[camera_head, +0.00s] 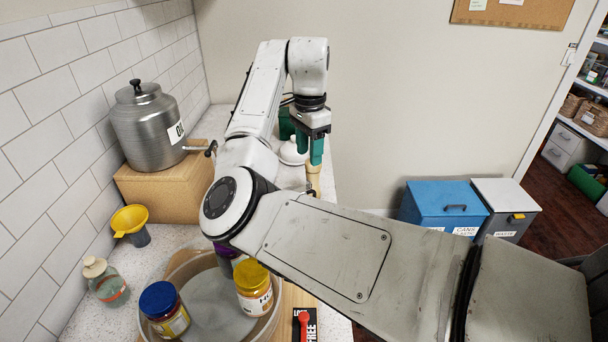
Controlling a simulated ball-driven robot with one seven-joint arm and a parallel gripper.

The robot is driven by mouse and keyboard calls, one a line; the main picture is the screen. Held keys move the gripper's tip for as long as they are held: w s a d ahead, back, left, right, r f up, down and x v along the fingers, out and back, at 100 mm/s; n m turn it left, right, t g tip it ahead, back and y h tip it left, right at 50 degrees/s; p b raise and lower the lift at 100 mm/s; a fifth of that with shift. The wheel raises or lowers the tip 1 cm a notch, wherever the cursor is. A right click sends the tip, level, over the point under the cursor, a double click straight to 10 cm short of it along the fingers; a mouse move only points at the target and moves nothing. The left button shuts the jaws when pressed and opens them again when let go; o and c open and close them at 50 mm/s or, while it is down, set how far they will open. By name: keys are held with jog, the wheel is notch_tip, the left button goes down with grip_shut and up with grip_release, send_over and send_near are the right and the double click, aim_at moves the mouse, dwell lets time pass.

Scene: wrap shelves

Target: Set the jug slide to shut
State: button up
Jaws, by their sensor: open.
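No part in view can be identified for sure as the jug slide. A white, rounded lidded vessel (292,152) stands on the far part of the counter, partly hidden by my arm; I cannot tell if it is the jug. My gripper (308,158) has green fingers and points down in front of this vessel. It is open, and nothing can be seen held in it. A tan piece (313,182) shows just below the fingers; I cannot tell whether they touch it.
A steel canister (148,128) with a tap stands on a wooden box (160,192). A yellow funnel (130,219), a glass bottle (104,282) and a round tray (205,300) with jars are nearer. A red handle (303,322) lies on a black label. Bins (443,205) stand right.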

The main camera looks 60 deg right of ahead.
aim_at(309, 181)
notch_tip(309, 181, down, 8)
jog(key=shift+f+p, duration=0.1)
jog(key=shift+p, duration=0.65)
jog(key=shift+c, duration=0.4)
grip_shut()
